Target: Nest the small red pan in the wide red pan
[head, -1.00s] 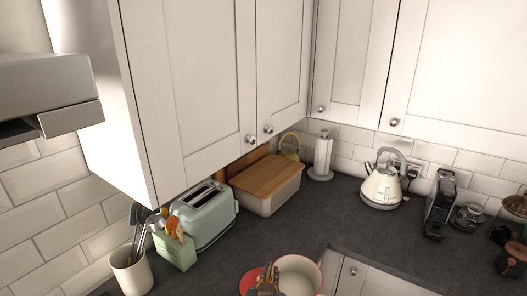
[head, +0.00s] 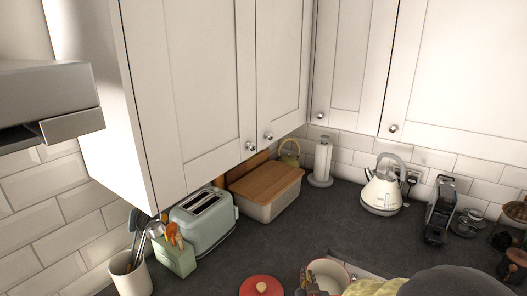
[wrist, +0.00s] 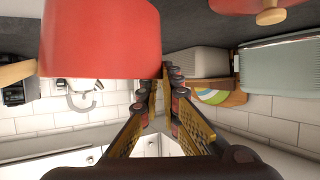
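In the head view a red-rimmed pan with a cream inside (head: 336,272) stands at the bottom middle, cut off by the frame. My gripper (head: 312,284) overlaps its left side there. In the wrist view, which is upside down, a red pan wall (wrist: 100,38) is large and close, beside and above my fingers in the picture. A wooden handle (wrist: 15,72) shows at its left. My gripper (wrist: 162,82) has a gap between its fingers with pale wall behind; I see nothing held. I cannot tell small from wide pan, or whether the fingertips touch it.
A red lid with a wooden knob (head: 262,287) lies left of the pan. A toaster (head: 203,220), a utensil pot (head: 131,276) and a wooden-lidded bin (head: 265,190) stand behind on the left. A kettle (head: 382,190) stands back right. Dark worktop (head: 330,220) behind the pan is clear.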

